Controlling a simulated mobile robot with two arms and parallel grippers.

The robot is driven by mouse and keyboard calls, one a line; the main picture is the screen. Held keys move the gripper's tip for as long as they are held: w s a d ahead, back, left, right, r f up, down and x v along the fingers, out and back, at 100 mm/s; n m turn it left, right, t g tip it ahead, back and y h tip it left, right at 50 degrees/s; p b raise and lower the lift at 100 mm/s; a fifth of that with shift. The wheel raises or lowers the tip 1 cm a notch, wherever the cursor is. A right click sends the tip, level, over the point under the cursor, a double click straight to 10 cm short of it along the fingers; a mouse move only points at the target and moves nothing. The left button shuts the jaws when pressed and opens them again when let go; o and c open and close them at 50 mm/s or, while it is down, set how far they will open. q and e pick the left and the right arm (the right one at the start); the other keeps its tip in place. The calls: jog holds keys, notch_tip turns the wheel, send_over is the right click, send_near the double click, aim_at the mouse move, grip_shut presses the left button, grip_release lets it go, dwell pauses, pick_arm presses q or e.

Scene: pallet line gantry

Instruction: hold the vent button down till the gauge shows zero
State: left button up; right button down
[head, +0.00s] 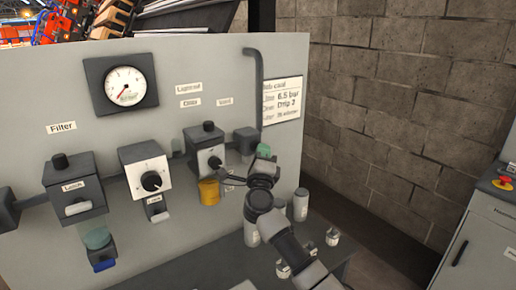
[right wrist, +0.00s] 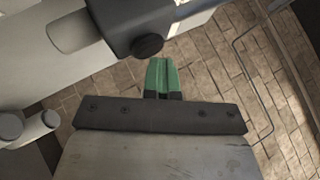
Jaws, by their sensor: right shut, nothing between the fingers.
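The round white gauge (head: 124,86) is at the panel's upper left. Its red needle points to the lower left, near the low end of the scale; the numerals are too small to read. A dark block (head: 246,139) sits at the panel's right, below the bent pipe; I take it for the vent block. The right wrist view shows a round black button (right wrist: 148,46) on a dark block. My right gripper (head: 263,150), with green fingertips, is shut and empty beside that block. Its tips (right wrist: 162,62) are close to the button; I cannot tell if they touch. My left gripper is out of view.
A filter unit (head: 73,186), a white-faced regulator (head: 146,173) and a unit with a yellow bowl (head: 209,191) line the panel to the left. Grey cylinders (head: 300,205) stand below the gripper. A cabinet (head: 486,235) is at the right; a block wall stands behind.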

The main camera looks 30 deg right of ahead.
dwell(0.9)
jog(key=shift+s+f+p, duration=0.1)
jog(key=shift+s+p, duration=0.65)
jog(key=shift+s, duration=0.15)
jog(key=s+p, duration=0.2)
jog(key=s, duration=0.1)
jog(key=s+p, duration=0.1)
jog(key=s, duration=0.1)
jog(key=shift+d, duration=0.25)
jog(key=shift+a, duration=0.1)
